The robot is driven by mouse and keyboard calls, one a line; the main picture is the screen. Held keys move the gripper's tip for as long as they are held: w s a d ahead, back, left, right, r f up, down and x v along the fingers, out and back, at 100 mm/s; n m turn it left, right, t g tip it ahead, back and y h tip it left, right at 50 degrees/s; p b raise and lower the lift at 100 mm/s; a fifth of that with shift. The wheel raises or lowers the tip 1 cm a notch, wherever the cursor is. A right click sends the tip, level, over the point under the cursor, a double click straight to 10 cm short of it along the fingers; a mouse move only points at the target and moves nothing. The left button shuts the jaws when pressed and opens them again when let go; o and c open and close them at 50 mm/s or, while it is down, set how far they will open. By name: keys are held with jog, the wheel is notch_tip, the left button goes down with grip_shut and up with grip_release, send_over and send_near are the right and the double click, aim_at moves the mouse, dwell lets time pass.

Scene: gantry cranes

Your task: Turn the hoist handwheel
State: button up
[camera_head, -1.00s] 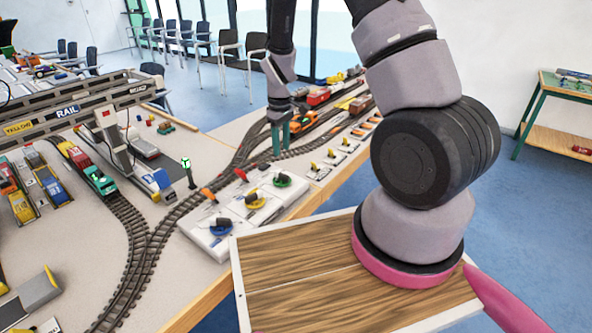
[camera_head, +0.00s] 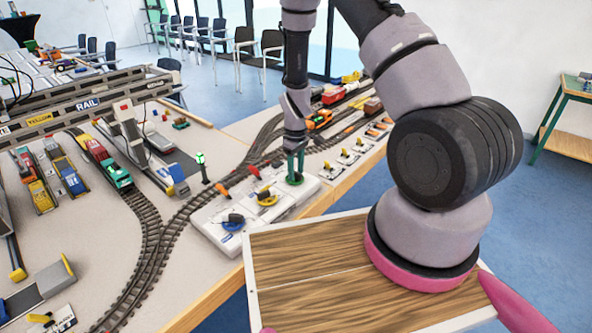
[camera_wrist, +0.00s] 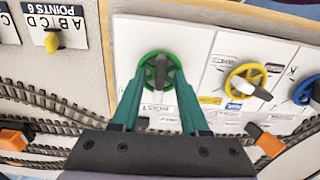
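The green handwheel (camera_head: 295,181) is on the white control panel (camera_head: 225,205), at its far right end. In the wrist view the green wheel (camera_wrist: 151,58) has spokes and a dark crank knob, with a partly hidden label that seems to read HOIST. My gripper (camera_head: 295,158) points down at the green wheel. In the wrist view my gripper (camera_wrist: 159,74) has its teal fingers apart, one on each side of the wheel's rim. Whether they touch it, I cannot tell. The yellow handwheel (camera_head: 267,199) and blue handwheel (camera_head: 233,223) stand beside it.
Train tracks (camera_head: 160,240) and the grey gantry crane (camera_head: 80,105) fill the table left. A wooden board (camera_head: 310,285) is in front. A signal post (camera_head: 201,165) stands near the panel.

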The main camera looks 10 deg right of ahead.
grip_shut()
jog(key=shift+m, duration=0.4)
jog(key=m, duration=0.4)
jog(key=shift+a, duration=0.1)
jog(key=shift+a+m, duration=0.1)
jog(key=shift+m, duration=2.4)
jog(key=shift+o, duration=0.6)
grip_release()
